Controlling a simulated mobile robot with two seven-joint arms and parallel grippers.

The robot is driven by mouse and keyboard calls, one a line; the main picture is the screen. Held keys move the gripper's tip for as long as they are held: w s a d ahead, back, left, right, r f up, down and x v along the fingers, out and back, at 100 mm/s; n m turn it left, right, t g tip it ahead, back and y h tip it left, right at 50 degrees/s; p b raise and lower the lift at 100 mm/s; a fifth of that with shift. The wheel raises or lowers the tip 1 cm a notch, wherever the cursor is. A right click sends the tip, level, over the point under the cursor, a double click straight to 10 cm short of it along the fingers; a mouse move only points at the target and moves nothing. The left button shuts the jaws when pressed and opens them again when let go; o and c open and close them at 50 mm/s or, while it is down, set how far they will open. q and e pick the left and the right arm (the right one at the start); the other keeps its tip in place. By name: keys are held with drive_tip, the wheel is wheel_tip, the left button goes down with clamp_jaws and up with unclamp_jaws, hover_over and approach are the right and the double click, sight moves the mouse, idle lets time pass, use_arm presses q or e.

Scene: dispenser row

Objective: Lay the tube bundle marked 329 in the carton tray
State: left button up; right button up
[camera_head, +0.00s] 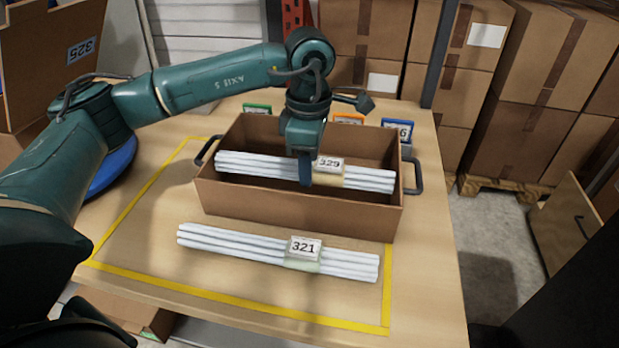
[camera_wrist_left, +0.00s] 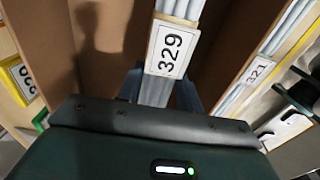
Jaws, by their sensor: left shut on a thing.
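The tube bundle marked 329 (camera_head: 360,178) is a set of white tubes with a pale band and label. It lies lengthwise within the walls of the brown carton tray (camera_head: 300,207); whether it touches the tray floor I cannot tell. My left gripper (camera_head: 305,180) reaches down into the tray and is shut on this bundle, beside its label. In the left wrist view the bundle 329 (camera_wrist_left: 170,50) runs between my left gripper's fingers (camera_wrist_left: 160,88). My right gripper is not in view.
A second bundle marked 321 (camera_head: 275,252) lies on the table (camera_head: 430,290) in front of the tray, inside a yellow outline. Green, orange and blue number cards (camera_head: 397,130) stand behind the tray. Stacked cartons (camera_head: 550,60) fill the back.

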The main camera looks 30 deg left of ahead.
use_arm(q)
drive_tip(key=shift+f, duration=2.05)
drive_tip(key=shift+f, duration=0.1)
drive_tip(key=o, duration=1)
drive_tip(key=shift+o, duration=0.2)
wheel_tip(320, 180, up, 12)
drive_tip(key=shift+w+r, duration=0.1)
drive_tip(key=shift+r, duration=0.05)
